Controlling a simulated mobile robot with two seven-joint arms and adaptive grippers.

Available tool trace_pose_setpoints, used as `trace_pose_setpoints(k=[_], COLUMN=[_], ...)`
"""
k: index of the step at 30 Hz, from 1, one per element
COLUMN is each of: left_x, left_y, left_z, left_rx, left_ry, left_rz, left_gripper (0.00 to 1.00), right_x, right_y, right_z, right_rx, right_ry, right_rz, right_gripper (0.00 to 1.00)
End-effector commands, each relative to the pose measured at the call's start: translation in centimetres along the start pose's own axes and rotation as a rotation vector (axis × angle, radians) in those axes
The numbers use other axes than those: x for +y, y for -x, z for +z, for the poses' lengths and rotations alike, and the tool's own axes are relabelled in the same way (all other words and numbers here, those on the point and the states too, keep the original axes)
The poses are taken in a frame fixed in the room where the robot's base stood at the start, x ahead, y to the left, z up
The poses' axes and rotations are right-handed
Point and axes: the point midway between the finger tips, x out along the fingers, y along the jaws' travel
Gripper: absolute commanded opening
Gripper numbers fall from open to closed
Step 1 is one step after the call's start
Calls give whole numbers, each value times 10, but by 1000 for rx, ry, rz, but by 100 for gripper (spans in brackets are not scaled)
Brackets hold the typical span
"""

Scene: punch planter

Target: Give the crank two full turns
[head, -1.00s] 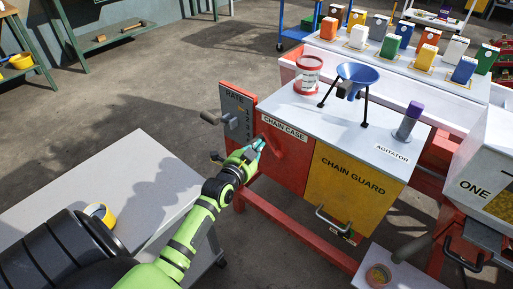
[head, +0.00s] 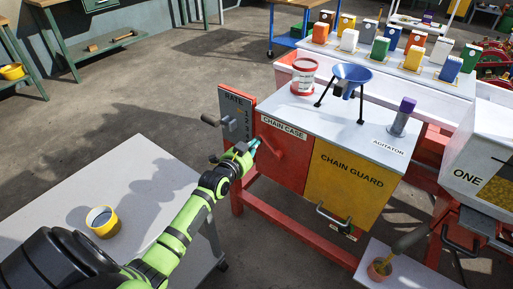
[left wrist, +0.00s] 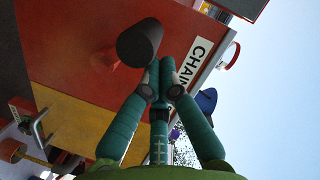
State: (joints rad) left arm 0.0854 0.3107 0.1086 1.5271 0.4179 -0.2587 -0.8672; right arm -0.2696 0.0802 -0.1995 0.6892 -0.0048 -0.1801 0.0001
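The crank has a red arm (head: 279,148) on the front of the red chain case (head: 300,168). Its dark round grip (left wrist: 140,42) shows in the left wrist view, end towards the camera, in front of the red panel. My left gripper (head: 255,143) reaches the crank area from the left, and its fingers hide part of it in the head view. In the left wrist view the teal fingertips (left wrist: 160,75) are together beside the grip. I cannot tell whether they touch it, and nothing shows between them. My right gripper is out of view.
A rate plate (head: 237,118) with a grey lever stands just left of the chain case. The yellow chain guard (head: 345,185) is at right. A grey table (head: 150,190) with a yellow tape roll (head: 102,222) lies below my left arm. A blue funnel (head: 353,73) stands on top.

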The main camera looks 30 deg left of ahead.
Motion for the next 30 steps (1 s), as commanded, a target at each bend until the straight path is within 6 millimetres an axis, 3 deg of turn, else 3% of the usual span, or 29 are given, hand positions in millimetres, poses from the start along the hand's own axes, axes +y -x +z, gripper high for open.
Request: trace_pose_setpoints(k=[9, 19, 30], left_x=[-4, -4, -4], left_y=[-4, -7, -7], left_z=[20, 28, 28], left_rx=[-4, -3, -2], left_ry=[188, 190, 190], left_rz=[48, 46, 47], left_gripper=[0, 0, 0], right_x=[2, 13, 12], right_y=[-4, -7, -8], right_z=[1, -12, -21], right_rx=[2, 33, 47], right_ry=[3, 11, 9], right_rz=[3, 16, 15], right_gripper=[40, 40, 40])
